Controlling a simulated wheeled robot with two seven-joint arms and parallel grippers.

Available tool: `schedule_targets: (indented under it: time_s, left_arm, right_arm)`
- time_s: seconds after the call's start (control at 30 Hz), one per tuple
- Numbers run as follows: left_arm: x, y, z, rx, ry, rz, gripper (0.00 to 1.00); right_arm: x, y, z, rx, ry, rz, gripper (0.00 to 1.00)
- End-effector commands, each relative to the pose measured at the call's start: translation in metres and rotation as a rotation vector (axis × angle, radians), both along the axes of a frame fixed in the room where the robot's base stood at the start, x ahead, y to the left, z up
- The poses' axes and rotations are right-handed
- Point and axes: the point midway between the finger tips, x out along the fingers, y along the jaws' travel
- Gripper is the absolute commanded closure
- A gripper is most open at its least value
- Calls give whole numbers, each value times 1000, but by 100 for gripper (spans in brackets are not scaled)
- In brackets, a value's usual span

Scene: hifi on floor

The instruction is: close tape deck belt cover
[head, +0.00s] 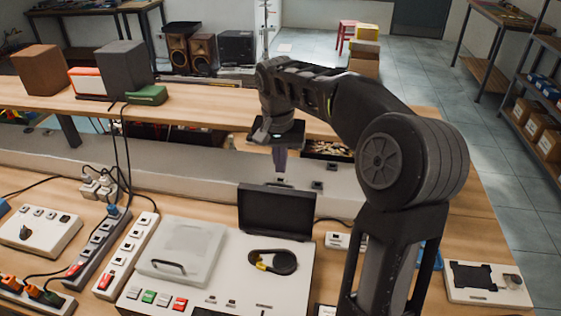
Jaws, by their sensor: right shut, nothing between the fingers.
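The white tape deck (215,290) lies on the workbench at the front centre. Its black belt cover (275,212) stands raised at the back edge, tilted up behind a dark round pulley and belt (273,262), which are exposed. On its left half is a pale translucent lid (183,250) with a dark handle, lying flat. My right gripper (280,172) points down with its fingers shut and empty. It appears above and behind the raised cover, apart from it. My left gripper is not in view.
White and grey power strips (128,255) with cables lie left of the deck. A white device (490,284) sits at the right. Shelving (535,110) stands at far right.

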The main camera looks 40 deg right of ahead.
Motion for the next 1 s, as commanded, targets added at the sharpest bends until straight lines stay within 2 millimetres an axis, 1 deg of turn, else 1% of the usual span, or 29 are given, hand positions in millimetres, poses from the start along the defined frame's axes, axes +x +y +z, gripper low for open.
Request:
schedule_targets:
  time_s: [0.03, 0.1, 0.2, 0.33, 0.5, 0.87, 1.0]
  left_arm:
    - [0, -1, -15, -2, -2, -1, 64]
    - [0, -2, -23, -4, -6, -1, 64]
    - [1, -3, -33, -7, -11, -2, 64]
    - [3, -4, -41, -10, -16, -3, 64]
    - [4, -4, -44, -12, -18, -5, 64]
    - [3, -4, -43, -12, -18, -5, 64]
    - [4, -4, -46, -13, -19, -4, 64]
  right_arm:
    - [1, -1, -18, 0, 1, 0, 100]
    - [2, -3, -30, 0, 1, -1, 100]
    - [3, -5, -46, 0, 1, -1, 100]
    - [5, -7, -60, -1, 1, -1, 100]
    - [6, -9, -66, 0, 0, -1, 100]
    - [6, -9, -65, -1, -1, -1, 100]
    - [6, -14, -65, -10, -10, -2, 100]
